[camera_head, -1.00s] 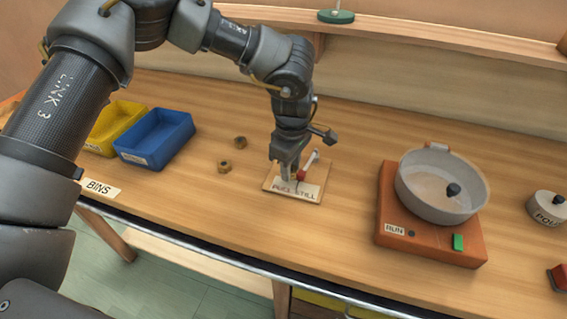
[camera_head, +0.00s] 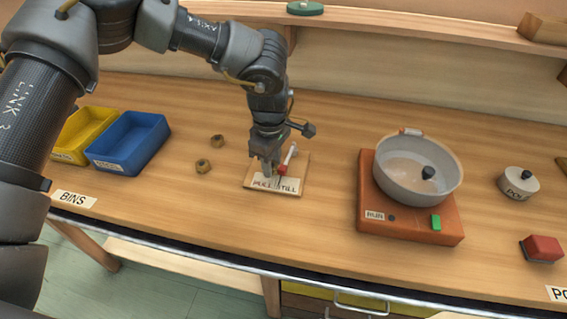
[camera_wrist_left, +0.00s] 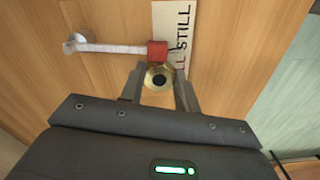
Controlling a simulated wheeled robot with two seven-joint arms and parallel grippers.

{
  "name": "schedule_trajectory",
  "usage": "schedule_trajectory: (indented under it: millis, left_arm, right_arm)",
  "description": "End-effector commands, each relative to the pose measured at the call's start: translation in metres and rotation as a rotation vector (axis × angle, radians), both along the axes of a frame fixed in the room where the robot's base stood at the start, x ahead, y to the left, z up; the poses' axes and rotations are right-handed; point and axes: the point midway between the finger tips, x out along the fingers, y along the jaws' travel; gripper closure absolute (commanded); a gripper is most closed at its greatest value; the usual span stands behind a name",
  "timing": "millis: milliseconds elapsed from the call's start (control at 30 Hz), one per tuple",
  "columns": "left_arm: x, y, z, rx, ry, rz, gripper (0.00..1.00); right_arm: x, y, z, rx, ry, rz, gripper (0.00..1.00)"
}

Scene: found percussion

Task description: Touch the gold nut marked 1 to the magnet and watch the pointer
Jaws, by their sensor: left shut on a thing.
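My left gripper (camera_head: 268,176) is shut on a gold nut (camera_wrist_left: 147,76), seen between the fingers in the left wrist view. No number on the nut is readable. The nut is right up against the red magnet (camera_wrist_left: 157,50), and they look touching. The magnet sits at the end of a pale pointer arm (camera_wrist_left: 115,48) that swings from a round pivot. The magnet also shows in the head view (camera_head: 283,170). Below it lies a board with a label (camera_head: 290,185) reading PULL and STILL. The magnet and a dark tip lie near the gap between the two words. My right gripper is not in view.
Two more nuts (camera_head: 203,166) lie left of the board. A blue bin (camera_head: 128,143) and a yellow bin (camera_head: 82,132) stand at the left. An orange stand with a pan (camera_head: 418,170) is at the right. A white weight (camera_head: 519,184) and a red block (camera_head: 541,249) lie further right.

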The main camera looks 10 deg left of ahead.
Motion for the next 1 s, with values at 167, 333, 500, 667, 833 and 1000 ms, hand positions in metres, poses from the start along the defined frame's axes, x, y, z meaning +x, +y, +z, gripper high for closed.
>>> schedule_trajectory:
  millis: [167,333,500,667,833,1000]
  left_arm:
    - [0.000,-0.003,0.000,0.000,0.000,0.000,0.94]
    - [0.000,-0.006,0.000,0.000,-0.001,0.000,0.94]
    - [0.000,-0.008,0.000,0.000,-0.001,0.000,0.94]
    - [0.000,-0.011,0.001,0.000,-0.001,0.000,0.94]
    - [0.000,-0.011,0.000,-0.001,-0.001,0.000,0.94]
    - [0.000,-0.012,0.000,-0.001,-0.001,0.000,0.94]
  right_arm:
    - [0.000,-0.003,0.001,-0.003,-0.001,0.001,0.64]
    - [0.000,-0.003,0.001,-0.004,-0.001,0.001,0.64]
    - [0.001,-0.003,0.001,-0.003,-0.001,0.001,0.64]
    - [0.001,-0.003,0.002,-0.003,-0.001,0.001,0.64]
    - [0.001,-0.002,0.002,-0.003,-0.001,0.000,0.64]
    - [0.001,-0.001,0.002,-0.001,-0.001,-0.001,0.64]
